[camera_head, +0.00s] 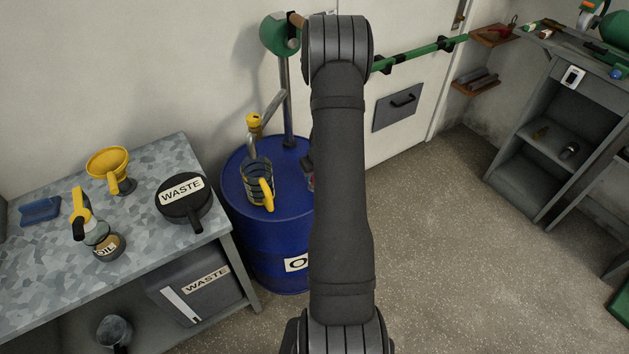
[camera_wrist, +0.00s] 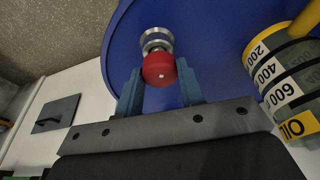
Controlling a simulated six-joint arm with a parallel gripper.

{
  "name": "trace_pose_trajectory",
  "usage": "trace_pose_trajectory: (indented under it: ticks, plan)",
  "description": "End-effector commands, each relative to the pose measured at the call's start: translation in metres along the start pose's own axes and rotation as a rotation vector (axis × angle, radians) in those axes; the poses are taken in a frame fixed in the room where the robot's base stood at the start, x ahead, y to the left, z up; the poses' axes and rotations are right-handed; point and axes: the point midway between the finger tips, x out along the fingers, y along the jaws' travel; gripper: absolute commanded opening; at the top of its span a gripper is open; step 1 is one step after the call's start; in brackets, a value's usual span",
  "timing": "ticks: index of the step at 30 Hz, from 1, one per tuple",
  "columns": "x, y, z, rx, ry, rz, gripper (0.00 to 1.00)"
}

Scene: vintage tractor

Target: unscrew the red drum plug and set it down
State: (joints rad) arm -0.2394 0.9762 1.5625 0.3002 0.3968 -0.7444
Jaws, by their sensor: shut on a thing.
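The red drum plug (camera_wrist: 160,71) is in the wrist view, in front of a silvery round fitting (camera_wrist: 155,38) over the blue drum top. I cannot tell whether the plug is still seated or clear of the fitting. My gripper (camera_wrist: 159,66) has its two blue-grey fingers on either side of the plug and is shut on it. The blue drum (camera_head: 262,225) stands right of the workbench in the head view. There my arm hides the plug and nearly all of my gripper.
A measuring jug (camera_head: 257,182) with a yellow handle stands on the drum, close to my gripper in the wrist view (camera_wrist: 284,70). A pump with a steel pipe (camera_head: 287,100) rises behind it. The workbench (camera_head: 150,230) holds a yellow funnel (camera_head: 108,163) and a black waste pan (camera_head: 184,200).

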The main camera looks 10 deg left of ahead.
Motion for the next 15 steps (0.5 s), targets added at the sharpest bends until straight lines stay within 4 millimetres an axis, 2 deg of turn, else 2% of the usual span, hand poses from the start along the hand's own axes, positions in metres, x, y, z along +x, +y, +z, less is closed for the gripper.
trace_pose_trajectory:
  ticks: [15]
  plan:
    - [-0.021, 0.001, -0.006, 0.000, 0.001, 0.001, 0.15]
